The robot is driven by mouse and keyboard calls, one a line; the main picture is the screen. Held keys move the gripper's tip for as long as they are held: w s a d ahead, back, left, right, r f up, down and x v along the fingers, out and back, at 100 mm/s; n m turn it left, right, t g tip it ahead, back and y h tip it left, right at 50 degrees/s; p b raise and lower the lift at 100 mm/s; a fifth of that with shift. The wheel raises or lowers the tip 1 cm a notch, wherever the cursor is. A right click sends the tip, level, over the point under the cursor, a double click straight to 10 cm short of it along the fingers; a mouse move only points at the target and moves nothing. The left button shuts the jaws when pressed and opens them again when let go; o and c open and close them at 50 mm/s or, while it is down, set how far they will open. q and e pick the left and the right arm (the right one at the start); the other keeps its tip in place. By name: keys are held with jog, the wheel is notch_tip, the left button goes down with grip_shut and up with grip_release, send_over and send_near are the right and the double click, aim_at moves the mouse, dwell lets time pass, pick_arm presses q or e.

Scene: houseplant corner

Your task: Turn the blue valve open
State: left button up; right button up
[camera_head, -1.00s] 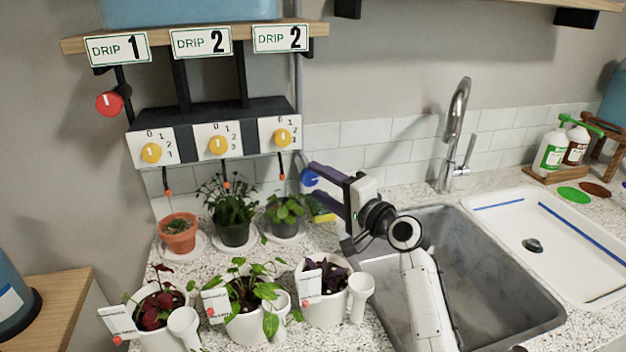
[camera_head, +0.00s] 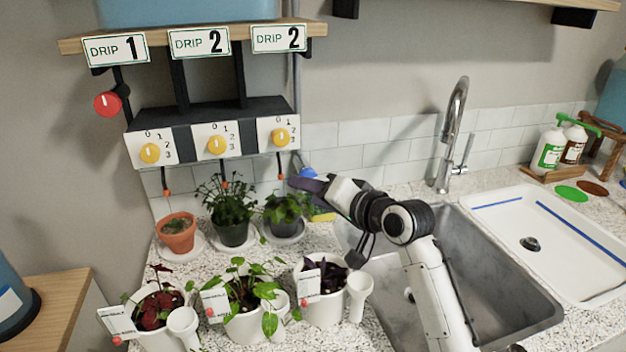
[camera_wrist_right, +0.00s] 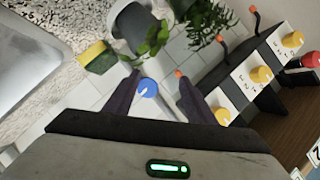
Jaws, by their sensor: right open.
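The blue valve (camera_wrist_right: 148,88), a round knob with a white mark, sits by the tiled wall, between the two fingers of my right gripper (camera_wrist_right: 156,97) in the right wrist view. The gripper is open, with a gap on both sides of the knob. In the head view the right gripper (camera_head: 304,182) reaches left to the wall, right of the yellow dials. Only a small part of the blue valve (camera_head: 307,172) shows there; the gripper hides the rest. My left gripper is not in view.
Three yellow dials (camera_head: 217,145) and a red knob (camera_head: 107,104) are left of the valve. Potted plants (camera_head: 233,218) stand close below, and a yellow-green sponge (camera_wrist_right: 97,57) lies nearby. The sink (camera_head: 480,290) and faucet (camera_head: 455,130) are to the right.

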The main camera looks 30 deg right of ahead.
jog(key=s+r+n+g+h, duration=0.1)
jog(key=s+r+n+h, duration=0.2)
jog(key=n+h, duration=0.25)
jog(key=p+x, duration=0.1)
jog(key=x, duration=0.8)
jog(key=shift+w+d+f, duration=0.2)
jog(key=shift+d, duration=0.15)
jog(key=c, duration=1)
jog(key=shift+m+y, duration=0.35)
jog(key=shift+m, duration=0.1)
jog(key=o, duration=1)
jog(key=shift+s, duration=0.1)
